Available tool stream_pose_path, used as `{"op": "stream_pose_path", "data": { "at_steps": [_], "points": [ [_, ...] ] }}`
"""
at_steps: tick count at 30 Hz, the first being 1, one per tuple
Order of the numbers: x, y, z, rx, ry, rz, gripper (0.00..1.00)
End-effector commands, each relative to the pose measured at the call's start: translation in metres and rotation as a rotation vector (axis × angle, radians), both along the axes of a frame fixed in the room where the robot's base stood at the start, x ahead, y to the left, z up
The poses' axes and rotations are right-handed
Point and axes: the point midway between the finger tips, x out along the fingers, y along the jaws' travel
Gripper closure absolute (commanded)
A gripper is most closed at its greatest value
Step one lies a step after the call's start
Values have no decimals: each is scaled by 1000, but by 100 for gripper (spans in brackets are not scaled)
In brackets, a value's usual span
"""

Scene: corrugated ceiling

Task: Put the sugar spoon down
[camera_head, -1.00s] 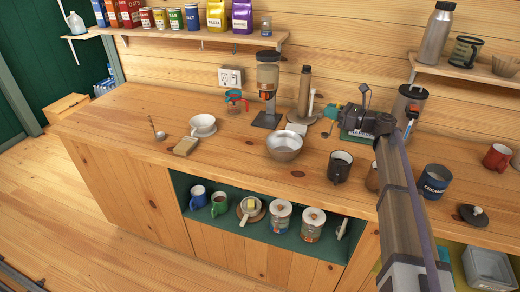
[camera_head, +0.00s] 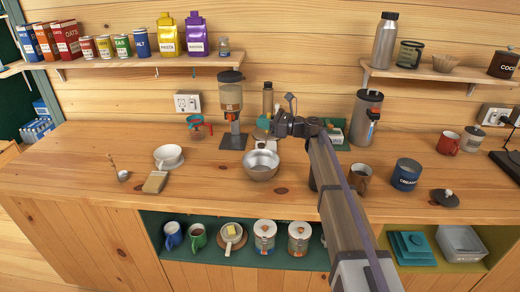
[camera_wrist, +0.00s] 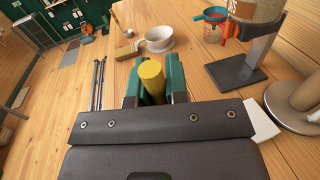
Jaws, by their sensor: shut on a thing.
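My gripper (camera_wrist: 152,84) has green fingers, shut on a yellow cylinder that I take to be the handle end of the sugar spoon (camera_wrist: 152,76). The handle points up toward the wrist camera; the rest of the spoon is hidden. In the head view my gripper (camera_head: 280,125) is over the back of the counter (camera_head: 225,190), just behind and above the metal bowl (camera_head: 261,166). The held spoon cannot be made out there.
A white cup (camera_head: 168,157), a small brush-like item (camera_head: 155,182) and a small ladle-like item (camera_head: 123,175) are at the left. A brown mug (camera_head: 359,177) and blue canister (camera_head: 406,175) are at right. The left-front counter is clear.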

Motion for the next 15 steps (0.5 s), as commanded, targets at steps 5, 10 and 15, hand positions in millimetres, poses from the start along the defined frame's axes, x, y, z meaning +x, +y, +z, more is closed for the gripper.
{"op": "stream_pose_path", "data": {
  "at_steps": [5, 10, 15],
  "points": [
    [0, 0, -46, 0, 0, 0, 100],
    [0, 0, -52, 0, 0, 0, 100],
    [0, 0, -63, 0, 0, 0, 100]
  ]
}}
